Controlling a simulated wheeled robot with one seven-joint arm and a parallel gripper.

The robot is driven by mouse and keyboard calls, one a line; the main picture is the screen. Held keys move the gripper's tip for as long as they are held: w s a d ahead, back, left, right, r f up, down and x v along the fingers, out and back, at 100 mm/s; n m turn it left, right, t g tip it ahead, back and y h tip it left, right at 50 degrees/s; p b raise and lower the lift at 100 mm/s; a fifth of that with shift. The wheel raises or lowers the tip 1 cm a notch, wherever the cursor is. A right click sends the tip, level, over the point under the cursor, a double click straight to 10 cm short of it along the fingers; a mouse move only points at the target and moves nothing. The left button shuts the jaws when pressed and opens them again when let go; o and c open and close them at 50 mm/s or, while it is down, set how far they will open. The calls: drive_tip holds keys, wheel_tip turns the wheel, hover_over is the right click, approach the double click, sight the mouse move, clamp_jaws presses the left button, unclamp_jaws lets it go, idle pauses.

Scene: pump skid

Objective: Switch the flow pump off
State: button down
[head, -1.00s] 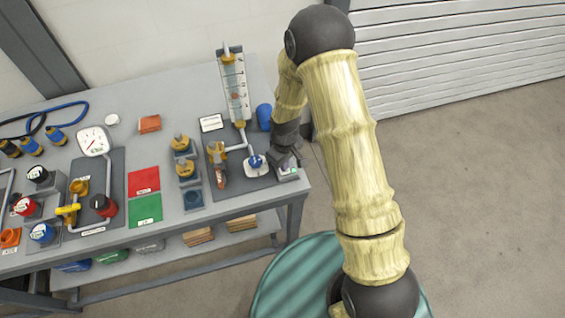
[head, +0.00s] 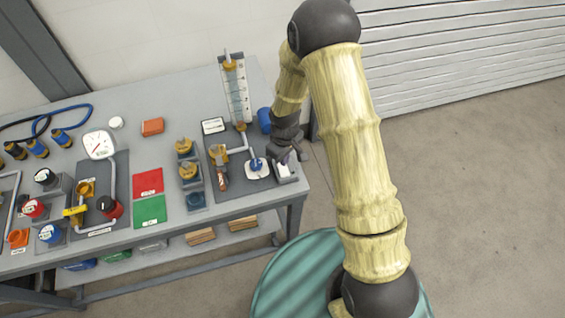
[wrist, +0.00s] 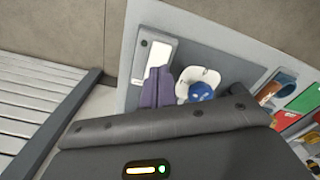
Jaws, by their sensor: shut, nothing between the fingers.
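A grey switch box with a white rocker (head: 286,170) sits at the bench's right front corner. It also shows in the wrist view (wrist: 153,55), with my gripper's purple fingertips (wrist: 157,86) over the near end of its white face. In the head view my gripper (head: 299,154) is shut and empty, at the box's back edge; I cannot tell whether it touches. Left of the box is a blue knob on a white plate (head: 257,165), joined by pipe to a clear upright flow tube (head: 236,92). The rocker's tilt is too small to read.
A blue cylinder (head: 264,120) stands close behind my gripper. Red (head: 148,182) and green (head: 150,210) mats lie mid-bench. A round gauge (head: 98,145), valves and coloured knobs fill the left. The bench's right edge is just beside the box.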

wheel_tip(320, 180, up, 2)
drive_tip(key=shift+r+p, duration=0.1)
drive_tip(key=shift+p, duration=0.5)
drive_tip(key=s+d+r+m+t+b, duration=0.1)
drive_tip(key=s+d+r+m, duration=0.3)
drive_tip(key=r, duration=0.5)
drive_tip(key=s+d+r+m+t+b, duration=0.1)
drive_tip(key=s+d+r+m, duration=0.4)
drive_tip(key=s+d+r, duration=0.3)
drive_tip(key=shift+s+d+r+t, duration=0.3)
drive_tip(key=shift+s+d+r, duration=0.05)
drive_tip(key=shift+d+r, duration=0.4)
drive_tip(key=shift+w, duration=0.1)
